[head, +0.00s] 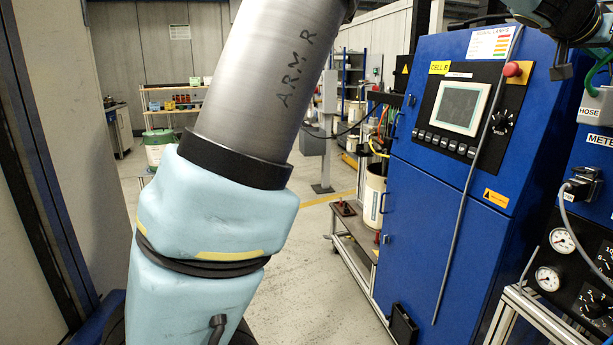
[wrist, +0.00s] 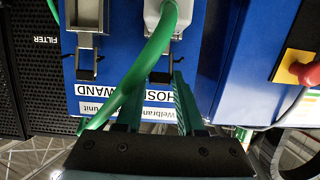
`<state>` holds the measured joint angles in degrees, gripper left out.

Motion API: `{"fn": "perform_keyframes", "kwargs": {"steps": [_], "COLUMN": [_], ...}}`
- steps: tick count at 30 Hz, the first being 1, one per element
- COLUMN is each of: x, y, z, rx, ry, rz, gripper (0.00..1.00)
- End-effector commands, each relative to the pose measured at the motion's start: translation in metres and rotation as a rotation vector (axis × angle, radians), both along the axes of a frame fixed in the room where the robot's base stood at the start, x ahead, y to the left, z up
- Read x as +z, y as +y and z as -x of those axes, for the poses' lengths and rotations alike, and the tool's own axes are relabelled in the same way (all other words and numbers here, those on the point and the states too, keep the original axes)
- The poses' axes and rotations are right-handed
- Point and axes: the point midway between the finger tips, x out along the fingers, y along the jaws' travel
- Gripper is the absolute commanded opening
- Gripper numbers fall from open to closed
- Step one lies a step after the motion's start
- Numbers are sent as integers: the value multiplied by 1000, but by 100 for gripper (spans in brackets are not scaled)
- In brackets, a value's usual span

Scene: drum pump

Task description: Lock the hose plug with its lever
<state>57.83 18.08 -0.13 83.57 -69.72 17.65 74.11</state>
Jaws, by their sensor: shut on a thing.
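The pale grey hose plug (wrist: 174,20), with its green hose (wrist: 150,60), is at the top of the wrist view, at the socket above the upside-down HOSE label (wrist: 182,112). Its dark lever (wrist: 161,77) lies just below the plug in the picture. My gripper (wrist: 164,84) reaches up from the bottom edge and is shut on the lever. The green hose crosses in front of the left finger and hides part of it. In the head view the plug (head: 595,105) shows at the right edge. How far the lever is turned is hard to tell.
A second socket (wrist: 86,40) with its own lever stands left of the plug, over the WAND label. A red button (wrist: 307,73) on yellow is at the right. The blue cabinet (head: 410,220) fills the right of the head view, with gauges (head: 548,279) below.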

Motion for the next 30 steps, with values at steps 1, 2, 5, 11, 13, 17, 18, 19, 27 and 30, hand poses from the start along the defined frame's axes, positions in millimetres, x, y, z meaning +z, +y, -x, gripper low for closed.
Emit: {"fn": "perform_keyframes", "kwargs": {"steps": [1, 2, 5, 11, 13, 17, 18, 19, 27, 30], "x": [-1, -2, -3, -3, -3, -4, -4, -4, -4, -4], "y": [0, 0, 0, 1, 1, 1, 1, 1, 2, 2], "z": [0, 0, 0, 0, 0, 0, 0, 0, 0, 0], "rx": [0, 0, 0, 1, 1, 1, 1, 1, 1, 1], "ry": [-1, -1, -3, -6, -8, -10, -11, -11, -16, -18], "rz": [2, 4, 11, 23, 28, 37, 40, 42, 60, 66], "gripper": [15, 15, 15, 15, 15, 15, 15, 15, 15, 15]}}
